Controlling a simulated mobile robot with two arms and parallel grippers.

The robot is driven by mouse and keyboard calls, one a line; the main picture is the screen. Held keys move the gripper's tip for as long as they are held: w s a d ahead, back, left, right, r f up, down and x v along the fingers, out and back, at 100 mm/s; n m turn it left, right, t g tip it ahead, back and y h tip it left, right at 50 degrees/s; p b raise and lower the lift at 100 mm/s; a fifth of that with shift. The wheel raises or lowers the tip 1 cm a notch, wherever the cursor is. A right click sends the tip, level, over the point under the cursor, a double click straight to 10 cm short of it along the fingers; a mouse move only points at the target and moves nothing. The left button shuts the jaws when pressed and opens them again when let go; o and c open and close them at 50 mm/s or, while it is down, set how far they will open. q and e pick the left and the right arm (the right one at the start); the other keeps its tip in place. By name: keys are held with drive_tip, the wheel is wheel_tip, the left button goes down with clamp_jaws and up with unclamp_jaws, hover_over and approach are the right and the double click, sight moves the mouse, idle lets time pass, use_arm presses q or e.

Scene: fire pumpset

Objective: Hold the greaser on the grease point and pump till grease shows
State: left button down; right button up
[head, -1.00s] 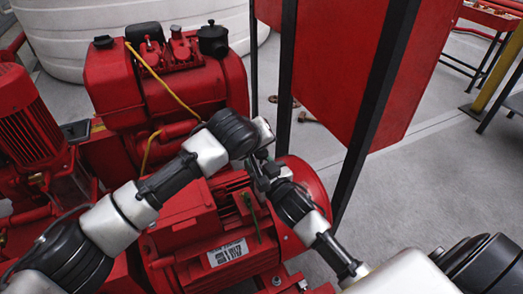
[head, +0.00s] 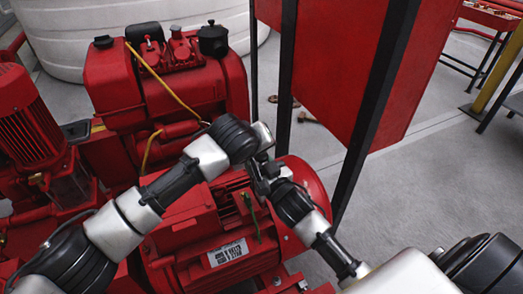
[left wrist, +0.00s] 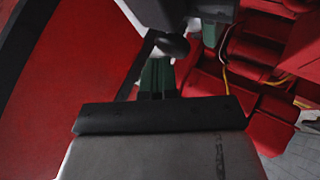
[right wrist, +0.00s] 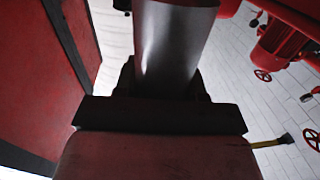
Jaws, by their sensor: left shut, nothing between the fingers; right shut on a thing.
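My right gripper (head: 274,182) is shut on the greaser, whose smooth grey metal barrel (right wrist: 176,45) rises between its fingers in the right wrist view. In the head view the two grippers meet over the far end of the red motor (head: 212,222) and hide most of the greaser. My left gripper (head: 262,166) is shut and empty, close beside the right one. In the left wrist view its closed fingers (left wrist: 157,80) are just below a dark rounded knob (left wrist: 172,45), perhaps the greaser's handle; contact is unclear. The grease point and any grease are hidden.
A red panel (head: 335,70) on black posts stands close behind and right of the grippers. A red engine (head: 165,85) with a yellow cable and a vertical red motor (head: 30,120) stand on the left. Grey floor (head: 450,190) is open at right.

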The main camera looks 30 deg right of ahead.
use_arm(q)
drive_tip(key=shift+f, duration=0.7)
idle(0.3)
drive_tip(key=shift+r, duration=1.85)
wheel_tip(320, 180, up, 5)
idle(0.7)
use_arm(e)
drive_tip(key=o, duration=1.2)
drive_tip(key=shift+c, duration=0.2)
